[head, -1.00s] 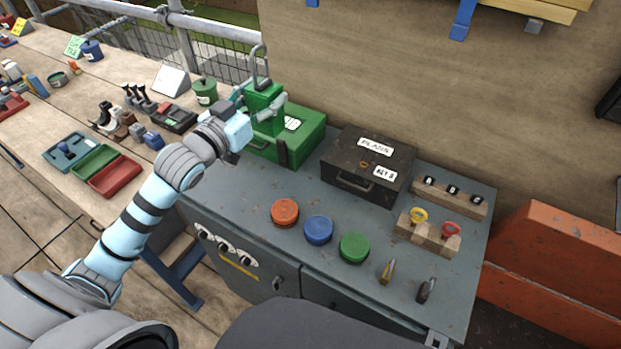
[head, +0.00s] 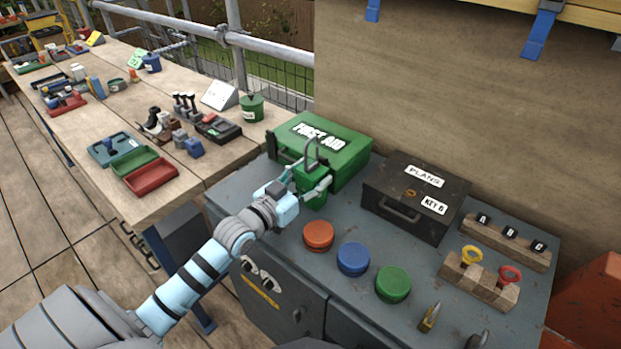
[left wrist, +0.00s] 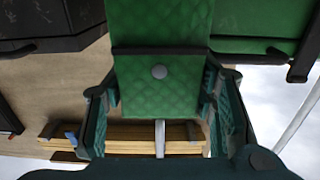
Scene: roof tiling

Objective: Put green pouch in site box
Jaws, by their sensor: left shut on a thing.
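My left gripper (head: 309,186) is shut on the green pouch (head: 313,197), which hangs upright with a grey loop at its top. The pouch is in front of the green first aid box (head: 345,150), near the cabinet's left part. In the left wrist view the pouch (left wrist: 158,90) is quilted, with a round grey stud, between the two fingers. No box is labelled as the site box. My right gripper is not in view.
The grey cabinet top (head: 340,220) holds orange (head: 318,234), blue (head: 353,258) and green (head: 393,283) round lids near its front, and wooden blocks at the right. A wooden bench (head: 110,105) at the left carries trays and tools. A metal railing (head: 260,45) runs behind.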

